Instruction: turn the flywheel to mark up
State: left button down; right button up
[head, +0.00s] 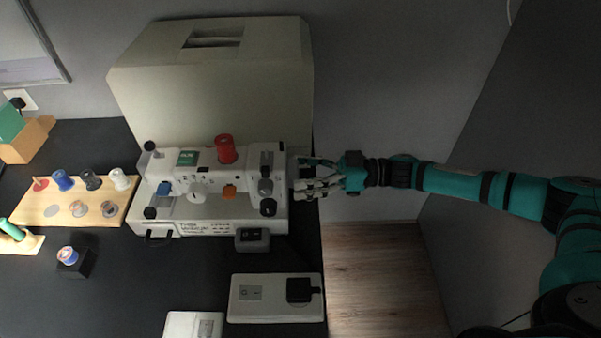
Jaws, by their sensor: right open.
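A white sewing machine (215,178) stands on the dark table, with a red thread spool (226,149) on top. Its flywheel (292,170) is at the right end of the machine, mostly hidden by my fingers and small in this view. I cannot make out a mark on it. My right gripper (300,177) reaches in from the right, open, with its fingers at the flywheel end of the machine. I cannot tell whether they touch the wheel. My left gripper is out of view.
A pale machine cover (215,85) stands behind. A wooden rack (88,181) with several spools is at left. A black pedestal (75,262) holds a bobbin. A power strip (276,298) lies in front.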

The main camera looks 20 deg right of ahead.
jog(key=shift+w+a, duration=0.1)
jog(key=shift+a, duration=0.25)
jog(key=c, duration=1.2)
jog(key=shift+o, duration=0.2)
jog(key=shift+n, duration=0.4)
jog(key=shift+n+b, duration=0.5)
jog(key=shift+n, duration=3.5)
